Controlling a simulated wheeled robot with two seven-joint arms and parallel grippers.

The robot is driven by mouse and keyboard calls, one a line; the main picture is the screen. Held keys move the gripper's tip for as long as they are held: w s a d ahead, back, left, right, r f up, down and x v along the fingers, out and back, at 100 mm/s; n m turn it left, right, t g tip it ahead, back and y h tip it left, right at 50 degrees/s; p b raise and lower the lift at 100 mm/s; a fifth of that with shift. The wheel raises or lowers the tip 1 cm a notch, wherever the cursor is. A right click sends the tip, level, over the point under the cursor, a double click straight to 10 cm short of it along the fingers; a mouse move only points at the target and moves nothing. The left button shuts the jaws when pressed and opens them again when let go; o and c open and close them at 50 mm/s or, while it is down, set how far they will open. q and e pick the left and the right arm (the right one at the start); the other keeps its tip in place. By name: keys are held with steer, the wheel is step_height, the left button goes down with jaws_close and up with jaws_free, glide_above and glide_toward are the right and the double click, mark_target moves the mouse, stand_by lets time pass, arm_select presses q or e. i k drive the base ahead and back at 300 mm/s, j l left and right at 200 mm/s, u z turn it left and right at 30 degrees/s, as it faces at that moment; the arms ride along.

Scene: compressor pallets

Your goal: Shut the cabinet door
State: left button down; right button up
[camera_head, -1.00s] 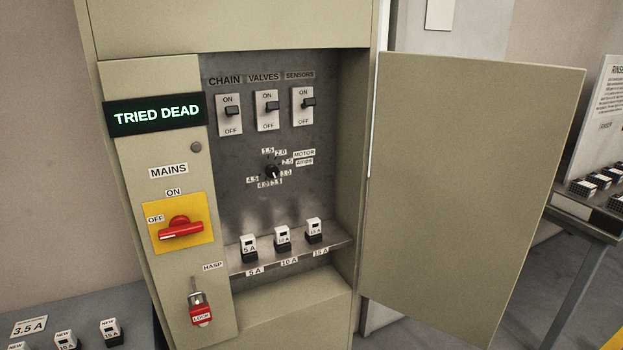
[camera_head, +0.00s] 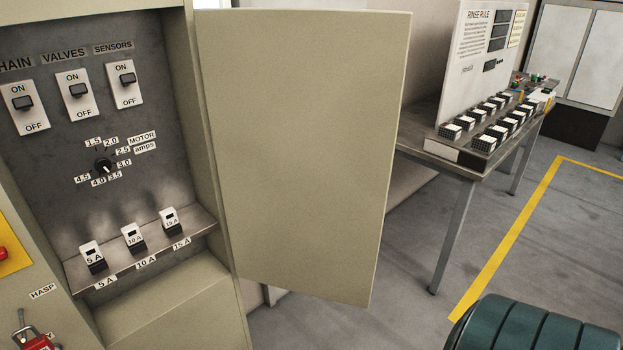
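The cabinet door (camera_head: 305,150) is a flat beige panel standing wide open on the right side of the cabinet. Its hinge edge meets the cabinet's right side. The cabinet (camera_head: 165,305) is beige with an open grey interior. Inside are three ON/OFF switches, a motor amps dial (camera_head: 104,167) and a shelf (camera_head: 140,256) with three fuses marked 5 A, 10 A and 15 A. A red lock (camera_head: 27,338) hangs at the hasp in the lower left, partly cut off. Neither of my grippers is in view.
A table (camera_head: 436,150) with a sign board (camera_head: 478,60) and rows of small blocks stands right of the door. A dark green ribbed object (camera_head: 535,325) is at the lower right. Floor with a yellow line (camera_head: 506,240) lies open between them.

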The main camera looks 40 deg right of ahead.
mark_target(304, 104)
steer(key=l+u, duration=0.2)
steer(key=l, duration=0.35)
steer(key=k+l+u, duration=0.15)
steer(key=l, duration=0.35)
steer(key=l+u, duration=0.2)
steer(key=l, duration=0.35)
steer(key=k+l+u, duration=0.15)
steer(key=l, duration=0.3)
steer(key=l+u, duration=0.3)
steer(key=l, duration=0.35)
steer(key=k+l+u, duration=0.1)
steer(key=l+u, duration=0.15)
steer(key=l, duration=0.4)
steer(key=i+l+u, duration=0.1)
steer(key=l, duration=0.35)
steer(key=i+l+u, duration=0.1)
steer(key=l, duration=0.35)
